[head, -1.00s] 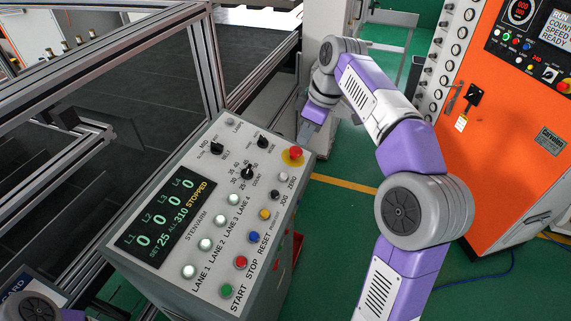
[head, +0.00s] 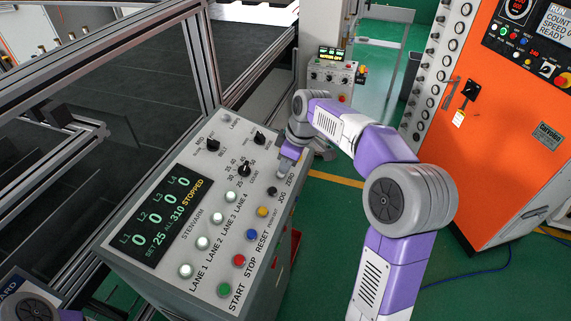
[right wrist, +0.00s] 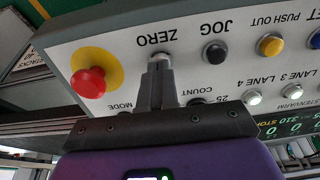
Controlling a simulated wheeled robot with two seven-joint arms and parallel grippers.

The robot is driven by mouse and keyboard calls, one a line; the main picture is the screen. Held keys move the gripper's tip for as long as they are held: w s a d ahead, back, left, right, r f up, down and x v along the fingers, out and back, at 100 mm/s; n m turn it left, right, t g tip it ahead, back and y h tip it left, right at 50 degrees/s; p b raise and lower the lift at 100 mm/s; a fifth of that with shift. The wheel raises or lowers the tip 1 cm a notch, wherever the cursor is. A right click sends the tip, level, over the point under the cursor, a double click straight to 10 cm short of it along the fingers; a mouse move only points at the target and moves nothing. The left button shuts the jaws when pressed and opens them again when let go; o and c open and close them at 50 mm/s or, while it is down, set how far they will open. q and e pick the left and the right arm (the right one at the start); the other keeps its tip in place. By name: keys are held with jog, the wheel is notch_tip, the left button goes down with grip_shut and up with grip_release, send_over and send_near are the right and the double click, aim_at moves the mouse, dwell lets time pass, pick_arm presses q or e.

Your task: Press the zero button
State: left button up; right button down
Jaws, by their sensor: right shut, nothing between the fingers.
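The control panel (head: 213,262) stands at left centre in the head view. Its display (head: 160,212) shows zeros and STOPPED. My right gripper (head: 283,171) is shut and empty, its fingers pointing down at the panel's upper right corner. In the right wrist view the closed fingertips (right wrist: 158,66) are at the pale zero button (right wrist: 160,57), below the ZERO label, covering part of it. I cannot tell whether they touch it or whether it is pushed in. In the head view the gripper hides the button. My left gripper is out of view.
A red stop knob on a yellow ring (right wrist: 88,82) sits close beside the fingers. The black JOG button (right wrist: 214,51) is on the other side. An orange cabinet (head: 500,150) stands at right. A metal frame (head: 90,75) runs along the left.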

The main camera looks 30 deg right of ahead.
jog(key=shift+w+f, duration=0.1)
jog(key=shift+f, duration=0.15)
